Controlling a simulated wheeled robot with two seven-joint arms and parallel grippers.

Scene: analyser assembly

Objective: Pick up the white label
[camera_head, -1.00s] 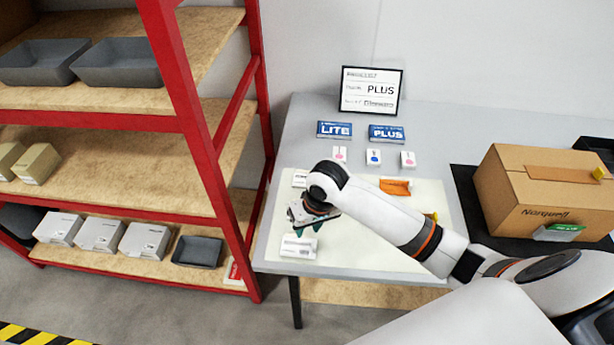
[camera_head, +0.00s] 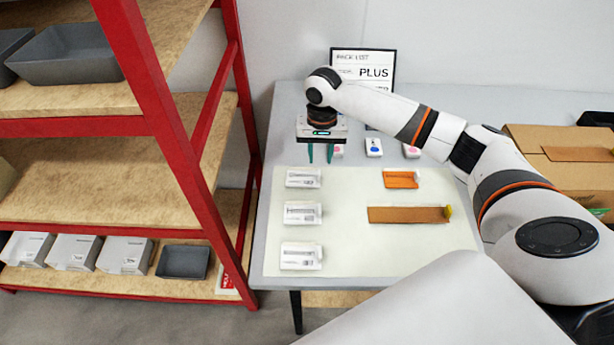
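Several white pieces are in view, and I cannot tell which one is the white label. Three white printed packets, a back one (camera_head: 303,177), a middle one (camera_head: 302,213) and a front one (camera_head: 301,256), lie in a column on the pale mat (camera_head: 370,252). Small white pieces with coloured marks, one blue-marked (camera_head: 374,147) and one at the right (camera_head: 411,151), lie behind the mat. My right gripper (camera_head: 320,158) points down behind the back packet, its two green fingers apart and nothing seen between them. A pink-marked white piece is partly hidden beside it. My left gripper is out of view.
An orange piece (camera_head: 401,179) and a brown strip (camera_head: 408,215) with a yellow end lie on the mat. A framed pack list (camera_head: 362,64) stands at the back, partly hidden by my arm. A cardboard box (camera_head: 570,172) is at the right; a red shelf rack (camera_head: 150,90) is at the left.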

